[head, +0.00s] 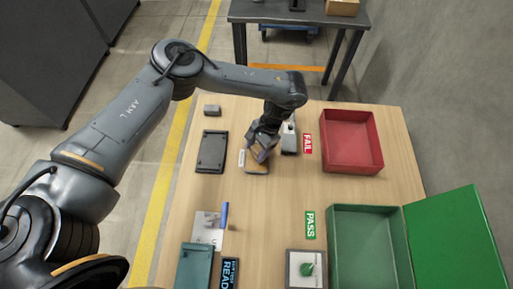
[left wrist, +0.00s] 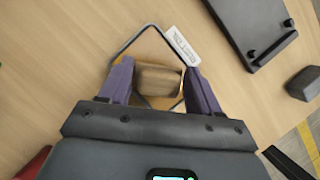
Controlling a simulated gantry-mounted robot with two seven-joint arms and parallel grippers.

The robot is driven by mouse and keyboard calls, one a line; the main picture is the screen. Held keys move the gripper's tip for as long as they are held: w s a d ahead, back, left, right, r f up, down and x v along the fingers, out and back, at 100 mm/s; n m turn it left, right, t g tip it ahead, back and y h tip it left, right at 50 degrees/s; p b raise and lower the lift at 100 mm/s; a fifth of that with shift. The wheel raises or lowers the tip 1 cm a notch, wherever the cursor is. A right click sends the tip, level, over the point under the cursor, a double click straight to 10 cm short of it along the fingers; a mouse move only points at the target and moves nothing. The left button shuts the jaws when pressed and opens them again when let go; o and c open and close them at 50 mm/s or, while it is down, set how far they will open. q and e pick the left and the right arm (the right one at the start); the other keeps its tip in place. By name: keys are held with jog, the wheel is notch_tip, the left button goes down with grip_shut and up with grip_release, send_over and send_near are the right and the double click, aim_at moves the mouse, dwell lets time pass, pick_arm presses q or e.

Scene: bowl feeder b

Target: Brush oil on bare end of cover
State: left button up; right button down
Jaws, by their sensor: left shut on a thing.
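My left gripper (head: 262,153) points down at the middle of the table, over a small tan-and-grey item with a white tag (head: 242,158). In the left wrist view, its purple fingers (left wrist: 158,82) are shut on a brown block (left wrist: 158,79). An orange-tan surface shows around the block, with a thin dark wire outline and a white printed tag (left wrist: 182,46). I cannot tell whether the block is a brush handle or whether it touches the surface. A dark grey tray-shaped part (head: 211,152), possibly the cover, lies flat to the left. My right gripper is not in view.
A red FAIL bin (head: 351,112) stands at the back right, and a green PASS bin (head: 333,240) with an open lid (head: 458,240) at the front right. A small grey block (head: 212,110) lies at the back left. Front-left holds a teal case (head: 194,266) and a display (head: 229,272).

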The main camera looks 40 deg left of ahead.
aim_at(257, 148)
pick_arm(q)
jog(key=shift+f, duration=0.45)
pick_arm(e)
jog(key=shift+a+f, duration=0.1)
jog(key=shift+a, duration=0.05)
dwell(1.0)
pick_arm(q)
jog(key=shift+f+p, duration=0.1)
jog(key=shift+p, duration=0.25)
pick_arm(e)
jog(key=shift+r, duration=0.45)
pick_arm(q)
jog(key=shift+a, duration=0.1)
dwell(0.7)
